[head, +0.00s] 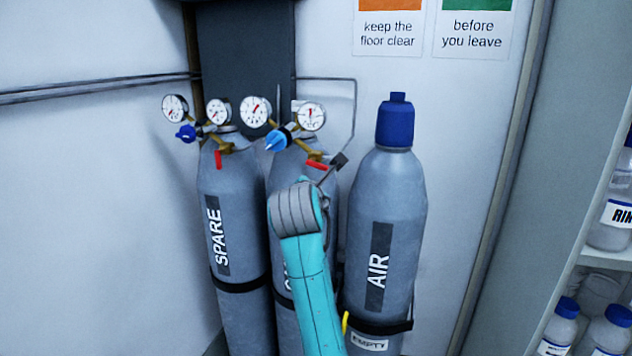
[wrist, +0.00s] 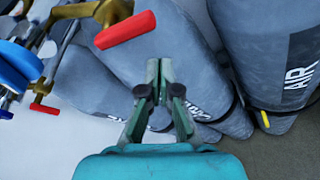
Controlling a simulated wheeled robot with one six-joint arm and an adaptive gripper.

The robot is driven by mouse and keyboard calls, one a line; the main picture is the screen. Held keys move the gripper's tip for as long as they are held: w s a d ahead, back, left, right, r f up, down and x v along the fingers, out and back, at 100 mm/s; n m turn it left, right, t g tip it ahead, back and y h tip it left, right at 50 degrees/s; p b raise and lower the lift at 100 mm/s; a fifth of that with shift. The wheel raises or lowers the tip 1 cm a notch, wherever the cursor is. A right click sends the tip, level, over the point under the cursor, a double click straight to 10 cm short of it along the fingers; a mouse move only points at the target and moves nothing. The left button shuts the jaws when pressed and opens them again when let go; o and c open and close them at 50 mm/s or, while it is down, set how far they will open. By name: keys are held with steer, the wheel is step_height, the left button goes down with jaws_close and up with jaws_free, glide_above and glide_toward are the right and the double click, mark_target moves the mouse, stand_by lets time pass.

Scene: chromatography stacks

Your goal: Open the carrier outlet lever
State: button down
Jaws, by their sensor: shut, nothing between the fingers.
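The carrier cylinder (head: 285,170) is the grey middle one, its label mostly hidden behind my arm. Its red outlet lever (head: 316,164) sits by a brass fitting below the right-hand gauges and lies nearly level in the head view. In the wrist view the red lever (wrist: 125,30) is large, at upper left, beside the brass fitting (wrist: 112,12). My gripper (wrist: 158,66) is shut and empty, below and right of the lever in that view, apart from it in the picture. In the head view I cannot make out the fingertips clearly.
The spare cylinder (head: 232,190) stands left, with its own red lever (head: 218,160). The air cylinder (head: 400,205), capped blue, stands right. A blue regulator knob (head: 276,140) and thin pipe (head: 354,110) crowd the lever. A bottle shelf (head: 606,258) is at far right.

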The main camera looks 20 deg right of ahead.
steer(key=a+v, duration=0.1)
steer(key=v, duration=0.8)
steer(key=shift+a+f, duration=0.15)
steer(key=shift+a, duration=0.15)
